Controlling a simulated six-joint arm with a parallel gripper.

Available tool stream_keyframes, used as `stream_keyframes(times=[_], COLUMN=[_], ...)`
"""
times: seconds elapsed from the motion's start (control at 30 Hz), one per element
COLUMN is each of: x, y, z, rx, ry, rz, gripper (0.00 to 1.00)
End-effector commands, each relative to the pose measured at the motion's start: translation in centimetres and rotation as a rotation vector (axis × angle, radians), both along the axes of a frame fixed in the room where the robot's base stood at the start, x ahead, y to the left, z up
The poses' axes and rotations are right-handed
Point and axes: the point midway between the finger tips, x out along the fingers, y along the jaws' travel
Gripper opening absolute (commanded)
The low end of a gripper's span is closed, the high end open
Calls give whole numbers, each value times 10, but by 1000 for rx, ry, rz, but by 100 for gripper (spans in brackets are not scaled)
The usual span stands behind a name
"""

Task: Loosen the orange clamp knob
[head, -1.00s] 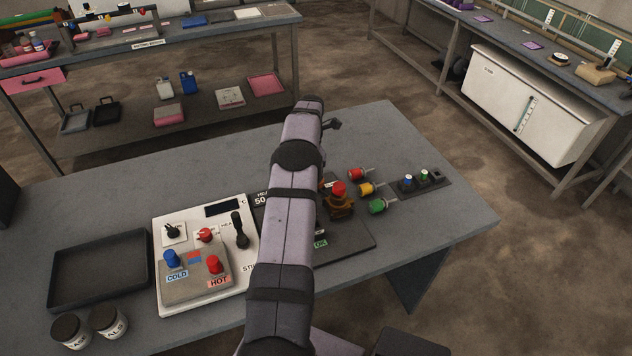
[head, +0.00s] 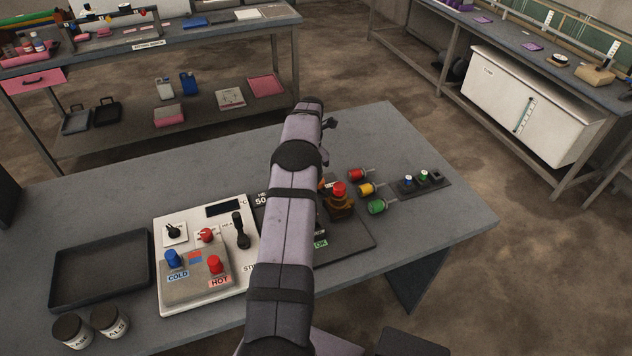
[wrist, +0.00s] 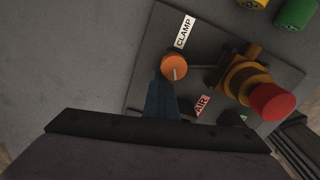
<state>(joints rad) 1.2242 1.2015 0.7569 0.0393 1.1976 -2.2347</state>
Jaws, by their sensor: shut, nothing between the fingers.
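The orange clamp knob (wrist: 174,67) shows in the wrist view, with a pale pointer line on its top. It sits on a dark grey panel (wrist: 150,50) beside a white CLAMP label (wrist: 183,31). My gripper (wrist: 162,84) has its dark blue fingers shut and empty, with the tips right at the knob's lower left edge. I cannot tell whether they touch it. In the head view my arm hides the gripper, and only a sliver of orange (head: 322,184) shows beside the arm.
A red-topped brass fitting (wrist: 250,82) stands right of the knob, close to an AIR label (wrist: 201,105). Red, yellow and green plugs (head: 367,189) lie farther right. A white control box (head: 190,295) and an empty black tray (head: 60,300) are left of my arm.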

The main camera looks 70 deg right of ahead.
Motion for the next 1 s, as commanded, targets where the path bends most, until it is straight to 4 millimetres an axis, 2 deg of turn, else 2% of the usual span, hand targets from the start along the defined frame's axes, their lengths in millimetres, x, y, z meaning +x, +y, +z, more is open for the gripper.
stream_keyframes(times=[0.03,0.3,0.5,1.0], x=[-25,-24,-23,-21], y=[-13,-17,-16,-12], z=[11,49,68,71], rx=[-27,-42,-40,-27], ry=[36,30,30,30], rz=[-12,-13,-12,-10], gripper=[16,20,20,20])
